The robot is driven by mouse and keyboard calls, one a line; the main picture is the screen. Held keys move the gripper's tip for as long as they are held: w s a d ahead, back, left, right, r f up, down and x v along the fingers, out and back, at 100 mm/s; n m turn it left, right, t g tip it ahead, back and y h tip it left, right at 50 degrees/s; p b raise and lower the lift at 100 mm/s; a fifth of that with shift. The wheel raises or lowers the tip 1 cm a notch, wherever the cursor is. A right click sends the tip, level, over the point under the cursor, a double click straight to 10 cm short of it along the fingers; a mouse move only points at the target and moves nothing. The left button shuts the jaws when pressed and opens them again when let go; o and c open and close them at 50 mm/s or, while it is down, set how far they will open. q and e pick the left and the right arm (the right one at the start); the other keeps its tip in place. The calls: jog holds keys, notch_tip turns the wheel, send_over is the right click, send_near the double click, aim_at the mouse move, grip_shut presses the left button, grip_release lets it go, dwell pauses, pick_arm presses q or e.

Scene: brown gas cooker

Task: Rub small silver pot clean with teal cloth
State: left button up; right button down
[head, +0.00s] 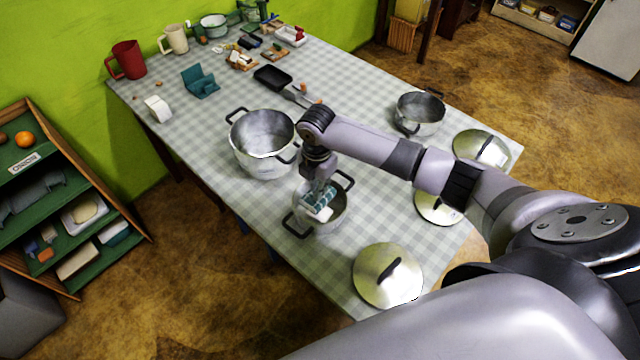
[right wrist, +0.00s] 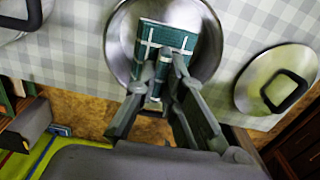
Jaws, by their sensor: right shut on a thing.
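A small silver pot (head: 341,222) with two black handles stands on the checked tablecloth near the table's front edge. My right gripper (head: 319,190) points down over its mouth. It is shut on a teal cloth (head: 322,208) with white stripes. In the right wrist view, the fingers (right wrist: 162,75) pinch the cloth (right wrist: 170,38), which lies within the outline of the pot (right wrist: 122,42). I cannot tell whether the cloth touches the pot's inside. The gripper and cloth hide part of the pot. My left gripper is not in view.
A larger pot (head: 262,135) stands just left of the small one, and another pot (head: 420,110) stands at the right. Lids (head: 375,275) lie near the front and right edges. A black pan (head: 272,77), mugs and small items fill the far end. Green shelves (head: 65,205) stand left.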

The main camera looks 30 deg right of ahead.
jog(key=shift+d+f+n, duration=0.25)
jog(key=shift+f+n, duration=0.2)
jog(key=shift+n, duration=0.15)
jog(key=shift+f, duration=0.15)
notch_tip(320, 180, down, 5)
jog(key=b, duration=0.5)
jog(key=shift+f, duration=0.15)
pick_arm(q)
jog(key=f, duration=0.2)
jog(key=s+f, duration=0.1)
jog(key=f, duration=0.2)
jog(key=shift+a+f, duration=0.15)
pick_arm(e)
jog(key=c, duration=2.2)
grip_release()
grip_shut()
